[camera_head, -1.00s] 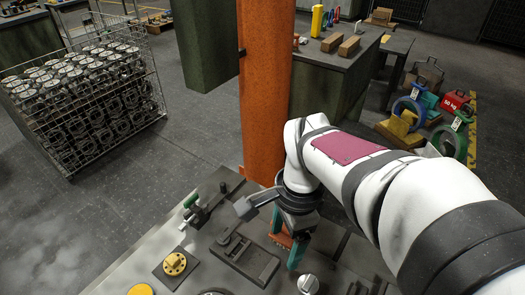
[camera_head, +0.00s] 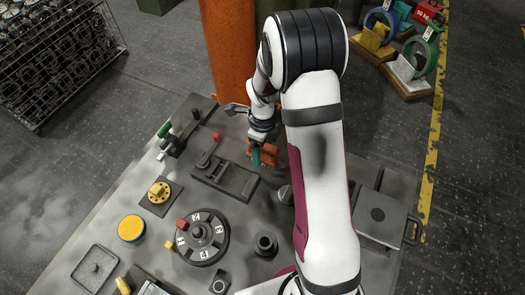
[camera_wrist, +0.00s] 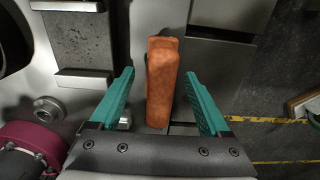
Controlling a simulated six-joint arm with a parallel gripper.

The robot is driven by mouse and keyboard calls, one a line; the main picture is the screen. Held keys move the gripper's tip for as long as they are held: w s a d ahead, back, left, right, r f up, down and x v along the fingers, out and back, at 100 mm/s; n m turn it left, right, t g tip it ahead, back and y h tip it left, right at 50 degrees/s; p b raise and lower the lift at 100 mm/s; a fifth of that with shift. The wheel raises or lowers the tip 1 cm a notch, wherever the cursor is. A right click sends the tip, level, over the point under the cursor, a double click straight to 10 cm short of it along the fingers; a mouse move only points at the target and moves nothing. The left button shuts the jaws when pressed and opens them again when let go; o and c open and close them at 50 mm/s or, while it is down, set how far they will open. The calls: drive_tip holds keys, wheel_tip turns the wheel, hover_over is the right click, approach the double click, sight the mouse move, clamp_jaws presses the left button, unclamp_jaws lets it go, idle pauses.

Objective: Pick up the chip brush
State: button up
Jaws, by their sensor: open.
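An orange-brown block-like piece, which I take to be the chip brush (camera_wrist: 162,85), stands out between my fingers in the wrist view. Its bristles cannot be made out. In the head view orange parts of it (camera_head: 272,155) show beside my gripper, at the far end of the grey workbench (camera_head: 105,215). My gripper (camera_wrist: 160,75) has teal fingers spread apart, one on each side of the piece, with a visible gap to each. In the head view my gripper (camera_head: 262,150) is low over the bench and partly hides the piece.
A dark bracket fixture (camera_head: 225,178) lies just left of my gripper. A green-handled clamp (camera_head: 175,140) stands farther left. An orange column (camera_head: 228,50) rises behind the bench.

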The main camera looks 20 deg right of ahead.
drive_tip(key=shift+f, duration=0.75)
drive_tip(key=shift+c, duration=0.3)
clamp_jaws()
drive_tip(key=shift+r, duration=0.1)
wheel_tip(320, 180, up, 4)
drive_tip(key=shift+r, duration=0.1)
drive_tip(key=s+d+r, duration=0.6)
drive_tip(key=s+d, duration=0.1)
drive_tip(key=d, duration=0.2)
drive_tip(key=shift+r, duration=0.35)
